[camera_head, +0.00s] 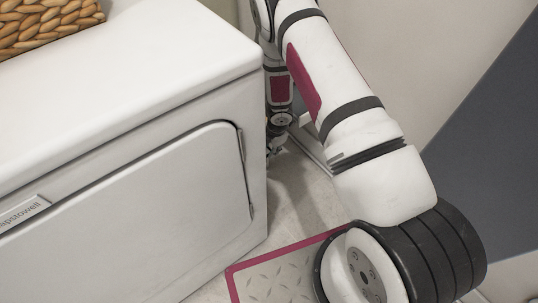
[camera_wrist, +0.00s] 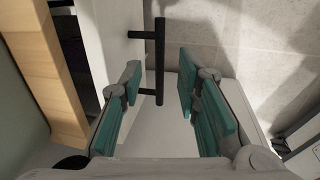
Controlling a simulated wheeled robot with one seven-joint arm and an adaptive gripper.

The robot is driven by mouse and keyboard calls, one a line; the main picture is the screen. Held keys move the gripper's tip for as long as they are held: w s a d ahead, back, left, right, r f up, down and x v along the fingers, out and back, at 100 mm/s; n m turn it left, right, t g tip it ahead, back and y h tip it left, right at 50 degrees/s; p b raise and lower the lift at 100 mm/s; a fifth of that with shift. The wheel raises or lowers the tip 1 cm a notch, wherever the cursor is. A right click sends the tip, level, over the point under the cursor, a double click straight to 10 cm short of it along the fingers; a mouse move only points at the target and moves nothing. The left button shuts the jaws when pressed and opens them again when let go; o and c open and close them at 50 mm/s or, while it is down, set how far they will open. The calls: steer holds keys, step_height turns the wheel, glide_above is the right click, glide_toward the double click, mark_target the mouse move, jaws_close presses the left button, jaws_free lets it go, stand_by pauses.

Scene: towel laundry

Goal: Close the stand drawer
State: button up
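The wrist view shows a white drawer front (camera_wrist: 115,40) with a black bar handle (camera_wrist: 160,45). A dark gap shows between the white front and a wooden panel (camera_wrist: 42,65), so the drawer appears partly open. My gripper (camera_wrist: 159,85) has teal finger pads and is open. The lower end of the handle lies between its fingertips in the picture; I cannot tell whether any finger touches it. In the head view the far end of my arm reaches down past the white machine, and my gripper is mostly hidden there. The drawer does not show in the head view.
A white laundry machine (camera_head: 130,215) fills the left of the head view, with a wicker basket (camera_head: 45,22) on top. My arm passes close to its right corner. Tiled floor (camera_head: 300,190) lies between the machine and the wall.

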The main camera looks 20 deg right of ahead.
steer(key=shift+w+a+f+b, duration=0.1)
steer(key=shift+w+f+b, duration=0.1)
steer(key=shift+f, duration=0.5)
steer(key=shift+w+f+b, duration=0.1)
steer(key=shift+f+b, duration=0.1)
steer(key=shift+f, duration=0.45)
steer(key=shift+w+a+f+b, duration=0.1)
steer(key=shift+f+b, duration=0.1)
steer(key=shift+f, duration=0.5)
jaws_close()
